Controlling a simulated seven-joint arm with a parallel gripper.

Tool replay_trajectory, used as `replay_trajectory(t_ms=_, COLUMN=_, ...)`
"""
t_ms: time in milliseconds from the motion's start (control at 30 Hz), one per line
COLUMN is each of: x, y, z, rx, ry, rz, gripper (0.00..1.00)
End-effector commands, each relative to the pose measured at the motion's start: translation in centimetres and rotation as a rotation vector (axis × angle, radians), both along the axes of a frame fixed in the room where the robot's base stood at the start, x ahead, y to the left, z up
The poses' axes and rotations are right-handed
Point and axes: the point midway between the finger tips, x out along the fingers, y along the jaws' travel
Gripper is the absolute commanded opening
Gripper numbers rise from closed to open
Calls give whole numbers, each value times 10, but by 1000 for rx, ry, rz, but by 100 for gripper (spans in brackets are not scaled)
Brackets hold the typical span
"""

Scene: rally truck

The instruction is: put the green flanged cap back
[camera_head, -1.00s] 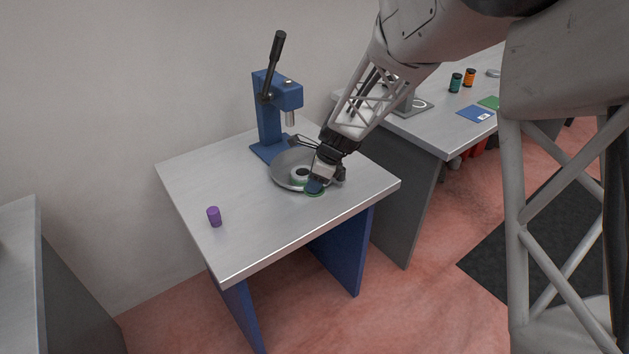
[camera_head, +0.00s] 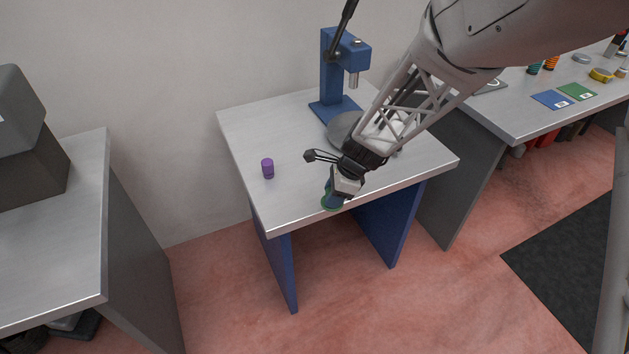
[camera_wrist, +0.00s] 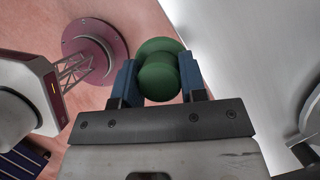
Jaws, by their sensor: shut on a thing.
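The green flanged cap (camera_wrist: 158,78) is between the two blue fingers of my gripper (camera_wrist: 158,84) in the wrist view. The gripper is shut on it. In the head view the gripper (camera_head: 334,197) is at the front edge of the small table (camera_head: 290,205), and a green rim of the cap (camera_head: 327,206) shows below the fingers. The wrist view shows floor below the cap and the table edge to its right. A green mat (camera_head: 577,91) and a blue mat (camera_head: 552,100) lie on the right-hand bench.
A purple cylinder (camera_head: 267,168) stands on the small table. A blue press (camera_head: 337,75) stands at its back, with a round grey dish (camera_head: 343,130) in front, partly hidden by my arm. A left bench (camera_head: 60,245) carries a dark grey box (camera_head: 28,160).

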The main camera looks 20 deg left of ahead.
Motion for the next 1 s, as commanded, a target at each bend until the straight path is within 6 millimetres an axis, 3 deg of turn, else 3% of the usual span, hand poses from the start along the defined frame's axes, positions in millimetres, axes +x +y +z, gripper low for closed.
replay_trajectory(t_ms=167, x=-15, y=3, z=-4, rx=0, ry=-1, rz=34, gripper=6)
replay_trajectory(t_ms=567, x=-15, y=4, z=-5, rx=1, ry=-1, rz=36, gripper=6)
replay_trajectory(t_ms=767, x=-6, y=10, z=-7, rx=1, ry=1, rz=36, gripper=6)
replay_trajectory(t_ms=1000, x=19, y=27, z=-9, rx=1, ry=1, rz=36, gripper=6)
